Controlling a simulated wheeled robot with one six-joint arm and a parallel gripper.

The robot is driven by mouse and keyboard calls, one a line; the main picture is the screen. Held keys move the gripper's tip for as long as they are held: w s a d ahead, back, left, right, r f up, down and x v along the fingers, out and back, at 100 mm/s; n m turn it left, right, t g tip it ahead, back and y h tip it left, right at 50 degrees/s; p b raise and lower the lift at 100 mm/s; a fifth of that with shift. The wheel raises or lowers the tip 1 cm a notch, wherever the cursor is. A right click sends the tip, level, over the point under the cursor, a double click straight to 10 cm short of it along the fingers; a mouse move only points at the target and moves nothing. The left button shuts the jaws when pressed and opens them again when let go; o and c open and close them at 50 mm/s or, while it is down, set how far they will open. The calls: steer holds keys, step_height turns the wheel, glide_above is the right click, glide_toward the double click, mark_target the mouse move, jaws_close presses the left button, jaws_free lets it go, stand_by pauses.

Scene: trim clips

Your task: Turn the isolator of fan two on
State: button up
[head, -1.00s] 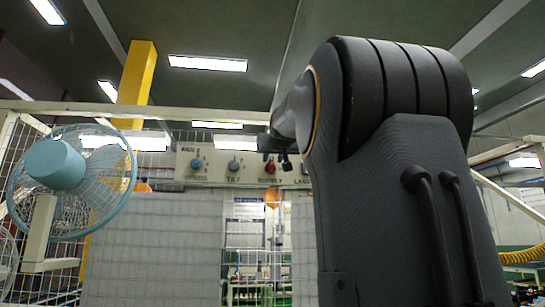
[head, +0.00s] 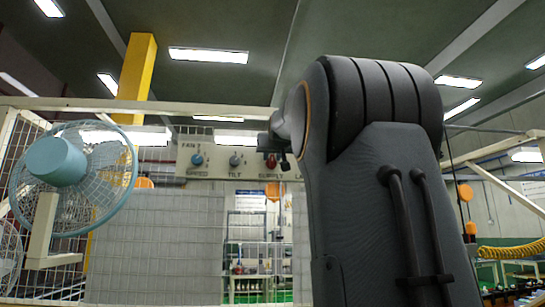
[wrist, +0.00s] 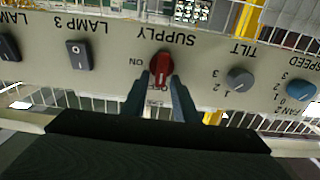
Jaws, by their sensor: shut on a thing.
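The red isolator knob labelled SUPPLY (wrist: 160,66) sits on a pale control panel (wrist: 108,82), seen upside down in the wrist view. FAN 2 is printed at the panel's lower right there. My gripper (wrist: 162,88) is shut on the red knob, one dark finger on each side. ON is printed to the knob's left and OFF below it, partly hidden between the fingers. The knob's grip stands roughly upright in that view; its exact pointing is unclear. In the head view the red knob (head: 271,160) shows beside my arm, which hides the panel's right end.
A grey TILT knob (wrist: 239,79) and a blue SPEED knob (wrist: 301,88) are right of the red knob. A LAMP 3 rocker (wrist: 79,55) is to its left. A pale blue fan (head: 57,161) stands left of the panel, before wire mesh.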

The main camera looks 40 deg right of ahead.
steer(key=m, duration=0.3)
steer(key=m+b, duration=0.1)
steer(key=m, duration=0.2)
steer(key=d+m, duration=0.1)
steer(key=m, duration=0.1)
steer(key=shift+s+d+f+m+b, duration=0.1)
steer(key=shift+s+f+m+b, duration=0.25)
steer(key=shift+f+m+b, duration=0.05)
steer(key=m, duration=0.4)
steer(key=shift+s+d+f+m, duration=0.1)
steer(key=shift+d+f+m, duration=0.1)
steer(key=shift+f+m, duration=0.1)
steer(key=shift+f+m+p, duration=0.2)
steer(key=shift+m, duration=0.9)
steer(key=shift+f+m+p, duration=0.15)
steer(key=shift+m+p, duration=0.05)
steer(key=shift+m, duration=0.9)
steer(key=o, duration=0.7)
